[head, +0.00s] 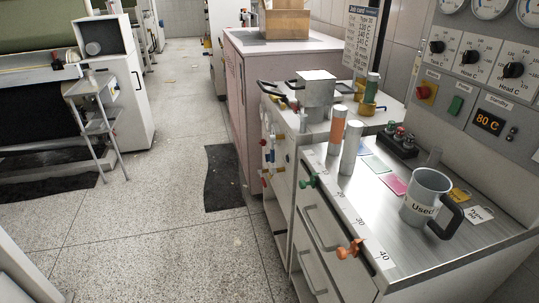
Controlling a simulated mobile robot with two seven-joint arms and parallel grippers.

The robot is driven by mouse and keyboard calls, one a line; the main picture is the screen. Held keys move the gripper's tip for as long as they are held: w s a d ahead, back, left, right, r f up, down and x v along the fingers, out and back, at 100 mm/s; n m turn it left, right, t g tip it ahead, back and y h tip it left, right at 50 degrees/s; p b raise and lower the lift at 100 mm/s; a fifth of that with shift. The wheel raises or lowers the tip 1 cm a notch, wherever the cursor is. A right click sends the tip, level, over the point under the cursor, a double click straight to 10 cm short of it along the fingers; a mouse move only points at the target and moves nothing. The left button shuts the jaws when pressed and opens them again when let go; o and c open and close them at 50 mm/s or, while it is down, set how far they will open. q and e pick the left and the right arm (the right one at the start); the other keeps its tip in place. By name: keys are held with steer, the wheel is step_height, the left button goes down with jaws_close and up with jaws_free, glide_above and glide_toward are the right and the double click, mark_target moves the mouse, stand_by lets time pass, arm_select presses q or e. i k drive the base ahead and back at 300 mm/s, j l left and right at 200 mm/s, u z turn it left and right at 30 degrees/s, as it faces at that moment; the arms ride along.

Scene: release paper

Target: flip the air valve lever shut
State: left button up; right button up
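Several small coloured fittings, in blue, yellow and red (271,156), sit on the white side panel (284,155) of the far counter unit. The air valve lever may be among them, but they are too small to tell which it is or how its handle is turned. Neither of my grippers is in view.
A steel counter holds a grey mug marked "Used" (422,197), two cylinders (351,148) and coloured cards. Green (308,181) and orange (349,250) clamps stick out from its front edge. A pink cabinet (245,95) stands behind. The floor aisle (165,220) is open, with dark mats.

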mark_target(272, 138)
steer(key=i+j, duration=0.45)
steer(key=i+j+z, duration=0.1)
steer(key=i+j, duration=0.35)
steer(key=j, duration=0.15)
steer(key=i+j+z, duration=0.1)
steer(key=i+j, duration=0.75)
steer(key=j, duration=0.3)
